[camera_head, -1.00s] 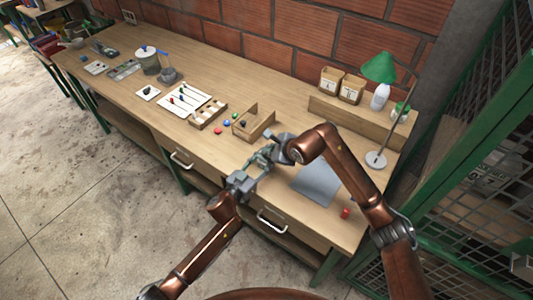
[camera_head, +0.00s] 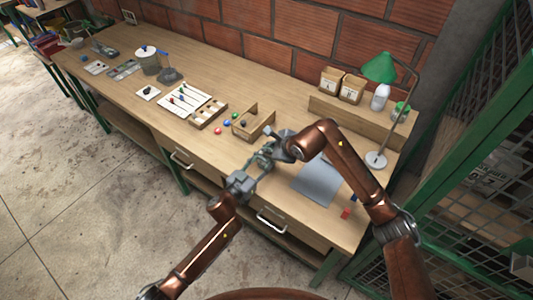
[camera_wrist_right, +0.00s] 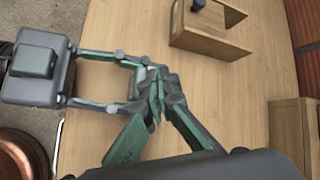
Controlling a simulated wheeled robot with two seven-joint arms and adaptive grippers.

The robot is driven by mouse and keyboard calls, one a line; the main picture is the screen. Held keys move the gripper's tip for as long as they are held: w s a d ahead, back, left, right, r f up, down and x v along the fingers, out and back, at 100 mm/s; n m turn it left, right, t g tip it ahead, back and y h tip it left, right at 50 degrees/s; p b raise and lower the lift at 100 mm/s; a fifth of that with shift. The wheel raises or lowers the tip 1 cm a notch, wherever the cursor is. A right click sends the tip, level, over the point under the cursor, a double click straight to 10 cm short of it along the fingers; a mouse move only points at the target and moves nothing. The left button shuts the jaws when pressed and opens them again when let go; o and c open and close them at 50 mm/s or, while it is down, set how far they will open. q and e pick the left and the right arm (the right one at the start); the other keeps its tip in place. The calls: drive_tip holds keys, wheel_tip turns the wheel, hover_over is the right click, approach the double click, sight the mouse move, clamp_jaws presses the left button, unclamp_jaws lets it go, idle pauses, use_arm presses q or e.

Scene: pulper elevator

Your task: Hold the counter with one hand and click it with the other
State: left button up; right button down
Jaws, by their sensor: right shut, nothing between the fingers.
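My left gripper (camera_head: 258,162) reaches in over the front edge of the workbench (camera_head: 215,160). In the right wrist view its two fingers (camera_wrist_right: 135,84) come in from the left, a small gap apart. A small pale grey piece shows between their tips; it looks like the counter (camera_wrist_right: 134,86), mostly hidden by fingers. My right gripper (camera_head: 268,150) is shut and empty. Its closed green fingertips (camera_wrist_right: 157,104) are right beside the left fingertips and the grey piece; I cannot tell whether they touch it.
A wooden open box (camera_head: 254,122) stands just behind the grippers, with small red and blue balls beside it. A grey sheet (camera_head: 315,184) lies to the right, near a red piece (camera_head: 346,213). A green lamp (camera_head: 379,69) stands at the back right.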

drive_tip(key=shift+r, duration=0.15)
drive_tip(key=shift+w+a+r, duration=0.1)
drive_tip(key=shift+a+r, duration=0.05)
drive_tip(key=shift+r, duration=2.35)
use_arm(q)
drive_tip(key=o, duration=1.3)
